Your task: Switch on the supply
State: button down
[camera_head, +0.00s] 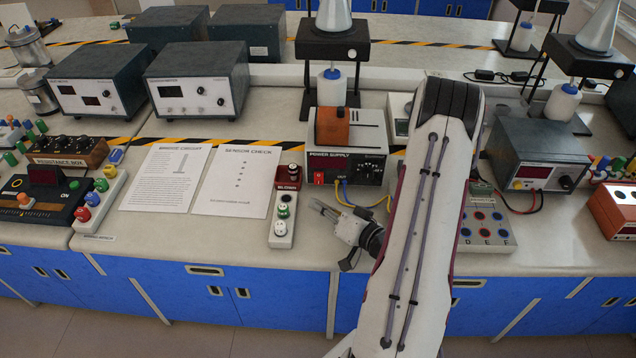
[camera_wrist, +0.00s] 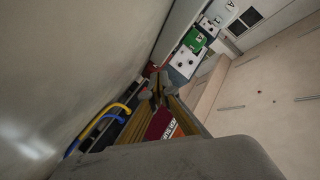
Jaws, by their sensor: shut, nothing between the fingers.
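Blue and yellow cables (camera_wrist: 104,126) hang close to the fingers in the wrist view. A strip marked BLOWN (camera_head: 281,228) stands left of my gripper. An orange block (camera_head: 333,127) sits on the supply. Two paper sheets (camera_head: 235,181) lie farther left.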

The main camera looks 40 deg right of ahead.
jog(key=shift+w+d+f, duration=0.2)
jog(key=shift+w+d, duration=0.75)
jog(key=shift+w+d+f, duration=0.15)
jog(key=shift+w+d, duration=0.8)
jog(key=shift+w+d+f, duration=0.1)
jog(key=shift+w+d, duration=0.4)
dwell(1.4)
jog(key=shift+s+a, duration=0.15)
dwell(0.3)
jog(key=shift+s+a, duration=0.35)
jog(key=shift+s+a, duration=0.1)
dwell(0.4)
jog(key=shift+s+a+r, duration=0.2)
jog(key=shift+s+a, duration=0.65)
jog(key=shift+s+a+r, duration=0.2)
jog(key=shift+s+a, duration=0.65)
jog(key=shift+w+r, duration=0.1)
jog(key=shift+w, duration=0.05)
